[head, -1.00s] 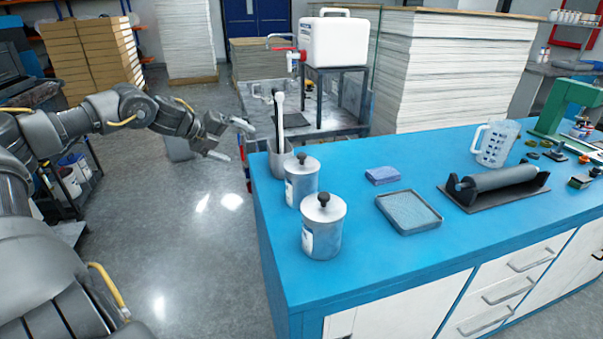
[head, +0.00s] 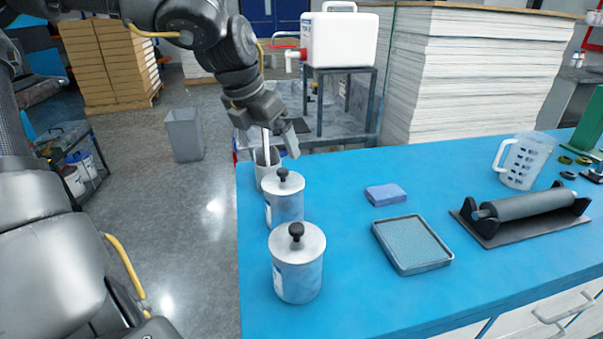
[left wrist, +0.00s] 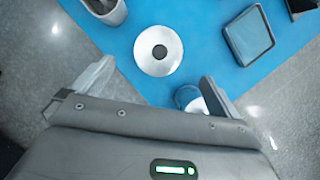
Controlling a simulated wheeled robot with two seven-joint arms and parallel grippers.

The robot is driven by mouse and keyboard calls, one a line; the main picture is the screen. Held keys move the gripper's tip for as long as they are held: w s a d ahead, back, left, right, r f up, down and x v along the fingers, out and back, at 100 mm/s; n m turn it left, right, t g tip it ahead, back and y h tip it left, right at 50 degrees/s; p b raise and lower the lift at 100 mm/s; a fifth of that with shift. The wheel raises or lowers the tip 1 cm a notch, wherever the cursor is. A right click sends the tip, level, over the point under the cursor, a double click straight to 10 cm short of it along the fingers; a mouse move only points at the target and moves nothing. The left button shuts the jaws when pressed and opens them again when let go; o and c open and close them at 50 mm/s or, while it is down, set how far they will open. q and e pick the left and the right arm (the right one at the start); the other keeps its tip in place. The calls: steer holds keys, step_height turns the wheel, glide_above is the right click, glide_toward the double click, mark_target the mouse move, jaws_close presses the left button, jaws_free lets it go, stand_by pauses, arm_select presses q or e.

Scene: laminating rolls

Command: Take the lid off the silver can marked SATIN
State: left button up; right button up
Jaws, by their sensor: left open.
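Two silver cans with black-knobbed lids stand near the left edge of the blue counter: a nearer can (head: 298,277) and a farther can (head: 285,207). Both lids are on. Each has a label on its left side, with writing too small to read, so I cannot tell which says SATIN. My left gripper (head: 279,143) is open and empty, above and behind the farther can. In the left wrist view a round lid with a dark knob (left wrist: 158,51) lies ahead between the spread fingers.
A metal cup (head: 264,172) with a long-handled tool stands behind the cans, partly covered by my gripper. A shallow tray (head: 412,266), a blue sponge (head: 385,194), a roller (head: 525,207) and a clear jug (head: 522,160) are to the right. Clear counter lies between cans and tray.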

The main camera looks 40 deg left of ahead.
mark_target(282, 170)
arm_select(q)
steer(key=x, duration=0.5)
steer(key=shift+w+d+f, duration=0.1)
steer(key=shift+w+f, duration=0.1)
steer(key=shift+w, duration=0.05)
steer(key=shift+s+f, duration=0.1)
steer(key=shift+f, duration=0.05)
steer(key=x, duration=0.5)
steer(key=shift+s, duration=0.1)
steer(key=c, duration=0.7)
